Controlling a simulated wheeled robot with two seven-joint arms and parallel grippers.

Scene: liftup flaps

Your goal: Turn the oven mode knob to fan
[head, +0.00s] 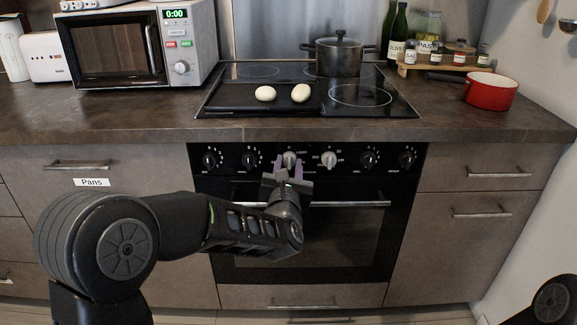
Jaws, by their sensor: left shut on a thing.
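The black oven (345,235) is built in under the counter, with a row of several knobs on its front panel. My right gripper is out of view; only a part of my right arm shows at the lower right corner.
The oven door handle (350,204) runs just below my left gripper. Above are the cooktop with a tray (240,98), a pot (338,58), a red saucepan (490,92) and a microwave (135,45).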

